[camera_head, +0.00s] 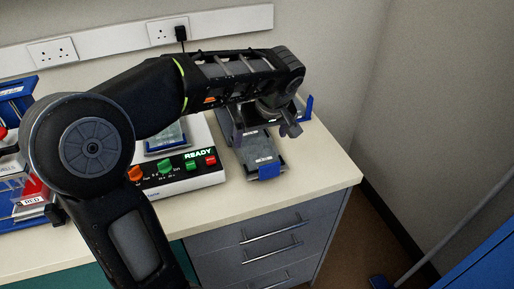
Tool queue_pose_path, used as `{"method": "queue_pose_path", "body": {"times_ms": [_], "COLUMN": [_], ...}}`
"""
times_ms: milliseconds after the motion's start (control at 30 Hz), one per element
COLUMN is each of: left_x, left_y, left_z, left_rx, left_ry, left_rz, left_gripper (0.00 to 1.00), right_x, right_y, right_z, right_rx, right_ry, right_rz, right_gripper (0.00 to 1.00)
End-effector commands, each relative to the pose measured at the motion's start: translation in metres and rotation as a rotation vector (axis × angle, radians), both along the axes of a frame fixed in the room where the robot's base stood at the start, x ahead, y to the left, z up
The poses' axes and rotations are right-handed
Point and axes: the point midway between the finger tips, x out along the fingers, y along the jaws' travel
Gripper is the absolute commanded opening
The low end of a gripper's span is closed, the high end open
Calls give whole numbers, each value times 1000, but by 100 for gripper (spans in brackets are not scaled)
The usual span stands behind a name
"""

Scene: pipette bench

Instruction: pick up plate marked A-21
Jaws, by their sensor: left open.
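My left gripper (291,130) is open at the end of my arm, which comes in from the left and bends down over the bench's right part. It is above and behind a grey stand (262,150) with a small white label and a blue block (269,171) at its front. A plate with a blue rim (166,143) sits on the white machine, partly covered by my arm. I cannot read A-21 on anything, so I cannot tell which thing is that plate. The gripper and arm hide part of the stand. My right gripper is not in view.
The white machine (205,178) shows READY above orange, green and red controls. Blue and red items (30,190) stand at the far left, partly behind my arm. A blue upright piece (306,108) is behind the gripper. The bench top (315,170) is clear at the right.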

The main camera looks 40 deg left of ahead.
Motion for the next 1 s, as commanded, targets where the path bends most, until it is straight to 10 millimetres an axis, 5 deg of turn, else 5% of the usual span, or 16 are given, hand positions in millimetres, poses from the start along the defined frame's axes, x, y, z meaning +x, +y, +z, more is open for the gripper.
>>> {"method": "queue_pose_path", "body": {"times_ms": [333,700,1000], "left_x": [0,9,10], "left_y": [1,15,16], "left_z": [-4,-47,-50], "left_rx": [-1,0,-2], "left_ry": [1,1,-1], "left_rz": [1,0,1], "left_gripper": [100,100,100], "right_x": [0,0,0], "right_y": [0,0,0], "right_z": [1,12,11], "right_rx": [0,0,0], "right_ry": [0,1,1], "right_rz": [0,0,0], "right_gripper": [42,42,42]}}
